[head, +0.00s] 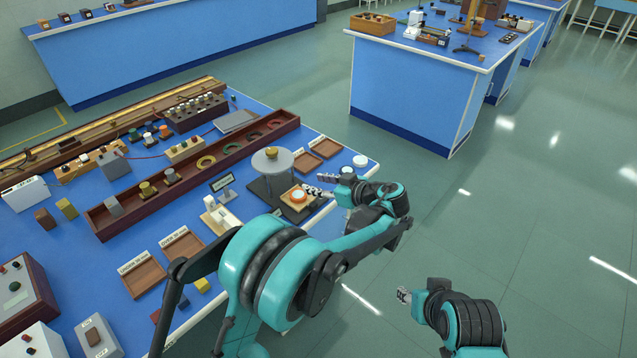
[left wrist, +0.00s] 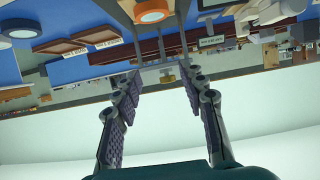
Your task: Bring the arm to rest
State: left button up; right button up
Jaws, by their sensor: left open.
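My left arm, teal and black, reaches over the front right corner of the blue bench (head: 85,275). Its left gripper (head: 318,185) is near the bench's right edge, beside a wooden block with an orange-ringed disc (head: 298,197). In the left wrist view the left gripper (left wrist: 160,76) has its two dark ridged fingers spread apart with nothing held between them. The orange disc on its block (left wrist: 152,11) shows beyond the fingers there, at the top edge. My right gripper (head: 403,296) is low over the open floor, clear of the bench; its finger state is too small to tell.
A long dark-red wooden rack (head: 175,190) lies further back. Green floor (head: 540,220) to the right is free.

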pick_arm(q)
jog(key=s+a+r+m+g+h, duration=0.25)
jog(key=s+a+m+h, duration=0.3)
jog(key=s+a, duration=0.75)
jog(key=s+f+m+t+h, duration=0.1)
jog(key=s+f+m+h, duration=0.2)
jog(key=s, duration=1.5)
jog(key=shift+d+m+h, duration=0.35)
jog(key=shift+m+h, duration=0.6)
jog(key=shift+h, duration=0.1)
